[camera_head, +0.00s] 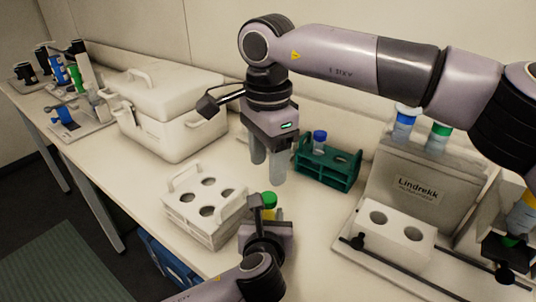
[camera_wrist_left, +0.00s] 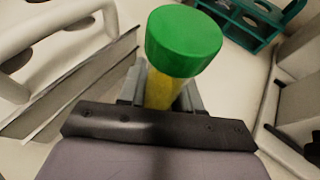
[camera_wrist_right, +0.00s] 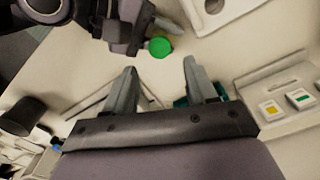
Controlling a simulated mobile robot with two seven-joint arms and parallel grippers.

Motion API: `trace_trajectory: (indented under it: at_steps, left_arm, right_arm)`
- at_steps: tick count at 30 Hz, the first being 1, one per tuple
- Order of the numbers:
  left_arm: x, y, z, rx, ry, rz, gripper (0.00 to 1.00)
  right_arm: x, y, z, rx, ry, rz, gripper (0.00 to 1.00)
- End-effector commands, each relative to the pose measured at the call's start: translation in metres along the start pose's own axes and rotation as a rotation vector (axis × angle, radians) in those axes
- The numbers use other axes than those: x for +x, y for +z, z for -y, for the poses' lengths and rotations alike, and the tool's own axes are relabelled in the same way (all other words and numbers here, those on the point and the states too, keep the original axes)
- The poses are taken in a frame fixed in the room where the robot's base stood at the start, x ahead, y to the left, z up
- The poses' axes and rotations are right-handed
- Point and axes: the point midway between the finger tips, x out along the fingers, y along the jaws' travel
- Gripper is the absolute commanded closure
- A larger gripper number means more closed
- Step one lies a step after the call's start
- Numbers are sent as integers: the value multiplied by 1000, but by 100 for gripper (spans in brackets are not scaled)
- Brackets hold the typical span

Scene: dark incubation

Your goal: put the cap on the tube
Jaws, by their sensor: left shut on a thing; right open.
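The tube (camera_wrist_left: 162,92) with yellow content is held upright in my left gripper (camera_head: 267,216). The green cap (camera_head: 268,199) sits on top of the tube's mouth; it fills the middle of the left wrist view (camera_wrist_left: 184,42). I cannot tell how tightly it is seated. My left gripper is shut around the tube below the cap. My right gripper (camera_head: 268,170) is open and empty, fingers pointing down, above and apart from the cap. The cap also shows beyond the right fingers in the right wrist view (camera_wrist_right: 160,47).
A white rack (camera_head: 203,220) with empty holes stands left of the tube. A teal rack (camera_head: 325,177) with a blue-capped tube (camera_head: 319,141) stands behind right. A big white box (camera_head: 165,115) is at left, a Lindrekk device (camera_head: 420,205) at right. Some bare table lies between.

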Motion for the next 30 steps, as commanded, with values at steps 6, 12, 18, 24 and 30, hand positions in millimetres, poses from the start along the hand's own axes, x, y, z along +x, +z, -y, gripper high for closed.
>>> trace_trajectory:
  at_steps: [6, 12, 18, 24, 30]
  left_arm:
    - [0, 0, 0, 0, 0, 0, 100]
    - [0, 0, 0, 0, 0, 0, 100]
    - [0, 0, 0, 0, 0, 0, 100]
    - [0, 0, 0, 0, 0, 0, 100]
    - [0, 0, 0, 0, 0, 0, 100]
  right_arm:
    - [34, 0, -1, 1, 4, 1, 44]
    - [61, 0, -1, 1, 3, 1, 44]
    - [73, 0, 0, 1, 1, 0, 44]
    - [74, 0, 0, 2, 1, 0, 44]
    - [73, 0, 0, 2, 1, 0, 86]
